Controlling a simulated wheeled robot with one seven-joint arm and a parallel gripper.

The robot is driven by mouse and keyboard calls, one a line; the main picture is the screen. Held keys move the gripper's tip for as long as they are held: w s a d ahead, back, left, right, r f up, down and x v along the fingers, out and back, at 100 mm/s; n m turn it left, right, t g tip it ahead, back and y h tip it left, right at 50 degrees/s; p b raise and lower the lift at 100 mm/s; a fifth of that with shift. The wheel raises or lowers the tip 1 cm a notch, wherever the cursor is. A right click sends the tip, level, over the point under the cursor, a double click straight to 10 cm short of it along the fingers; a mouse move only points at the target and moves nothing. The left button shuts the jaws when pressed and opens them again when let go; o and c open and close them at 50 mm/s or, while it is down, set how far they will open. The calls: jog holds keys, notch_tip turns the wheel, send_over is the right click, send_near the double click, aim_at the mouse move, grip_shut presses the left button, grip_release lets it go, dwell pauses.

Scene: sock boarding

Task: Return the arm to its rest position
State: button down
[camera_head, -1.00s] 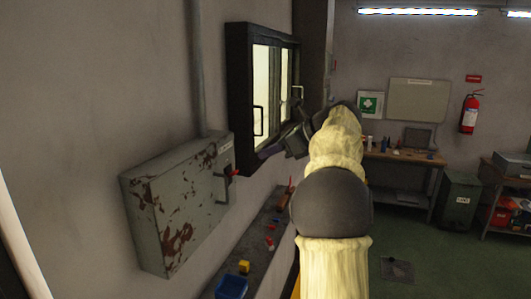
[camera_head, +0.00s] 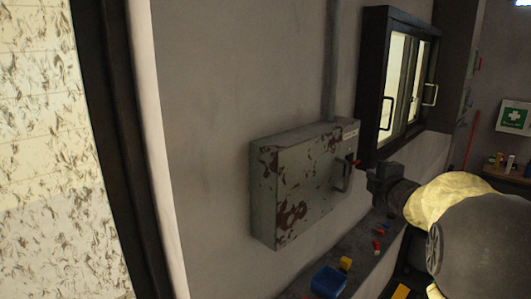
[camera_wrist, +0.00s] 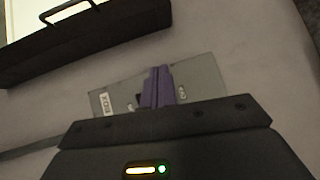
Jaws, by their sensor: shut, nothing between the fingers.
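My gripper (camera_wrist: 158,88) shows in the wrist view with its two purple fingers together and nothing between them. In the head view, the dark end of my arm (camera_head: 380,183) is beside the front of a grey, rust-patched wall box (camera_head: 290,195). The fingertips are hard to make out there. The box has a dark handle (camera_head: 346,175) and a small red lever (camera_head: 357,163) on its front. In the wrist view, the fingers overlap the box's face (camera_wrist: 200,80). I cannot tell whether they touch it.
A black-framed window (camera_head: 377,80) with handles is on the wall beyond the box. Below, a ledge (camera_head: 345,245) holds a blue bin (camera_head: 328,282), a yellow block (camera_head: 346,263) and small red items. A pale, marked panel (camera_head: 60,150) with a dark frame is at far left.

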jog(key=s+a+f+m+g+b, duration=0.1)
jog(key=s+a+f+m+g, duration=0.3)
jog(key=s+f, duration=0.5)
jog(key=s+a+f+m+g+b, duration=0.1)
jog(key=s+a+f+m+g, duration=0.3)
jog(key=s+f+m, duration=0.4)
jog(key=s+a+f+m+g+b, duration=0.1)
jog(key=s+a+f+m+g, duration=0.4)
jog(key=s+f, duration=0.7)
jog(key=shift+f+m+g+h, duration=0.3)
jog(key=shift+f+m, duration=0.2)
jog(key=shift+f, duration=0.15)
